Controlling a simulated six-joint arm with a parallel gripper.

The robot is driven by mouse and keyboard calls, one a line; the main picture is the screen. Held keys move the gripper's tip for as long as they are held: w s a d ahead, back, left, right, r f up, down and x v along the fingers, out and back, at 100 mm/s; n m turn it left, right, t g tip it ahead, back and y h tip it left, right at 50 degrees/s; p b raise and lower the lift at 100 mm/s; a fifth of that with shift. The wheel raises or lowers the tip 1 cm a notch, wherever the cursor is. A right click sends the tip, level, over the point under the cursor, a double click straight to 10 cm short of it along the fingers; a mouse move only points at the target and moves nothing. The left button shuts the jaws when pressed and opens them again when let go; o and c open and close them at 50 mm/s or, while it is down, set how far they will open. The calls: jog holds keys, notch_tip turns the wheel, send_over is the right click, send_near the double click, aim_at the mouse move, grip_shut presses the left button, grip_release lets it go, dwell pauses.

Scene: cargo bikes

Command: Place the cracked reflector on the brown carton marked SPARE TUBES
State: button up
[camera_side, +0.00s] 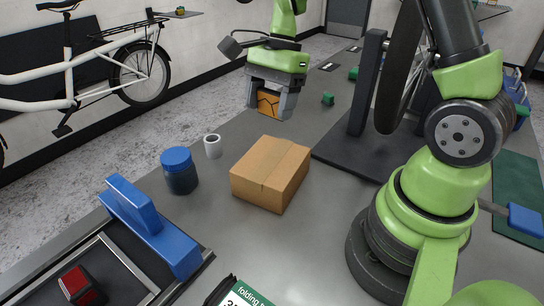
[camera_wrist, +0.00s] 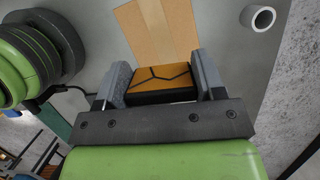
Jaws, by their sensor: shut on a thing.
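My gripper (camera_side: 270,100) is shut on the cracked reflector (camera_side: 268,103), an orange block with dark crack lines across its face. It also shows between the fingers in the wrist view (camera_wrist: 160,83). The brown carton (camera_side: 270,173) stands on the grey bench, with a tape strip along its top; I cannot read any marking on it. In the side view the reflector is held in the air above and behind the carton, apart from it. In the wrist view the carton (camera_wrist: 155,32) shows just beyond the reflector, partly hidden by it.
A white ring-shaped roll (camera_side: 213,146) and a blue-lidded jar (camera_side: 179,171) stand left of the carton. A blue block-like tool (camera_side: 150,227) and a tray with a red reflector (camera_side: 80,286) are front left. A wheel stand (camera_side: 365,145) is at right.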

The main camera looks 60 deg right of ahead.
aim_at(273, 118)
jog(key=x, duration=0.2)
jog(key=d+x, duration=0.1)
jog(key=x, duration=0.2)
jog(key=shift+s+f, duration=0.25)
jog(key=shift+d+f, duration=0.1)
jog(key=shift+f, duration=2.15)
jog(key=shift+f, duration=0.15)
jog(key=o, duration=0.9)
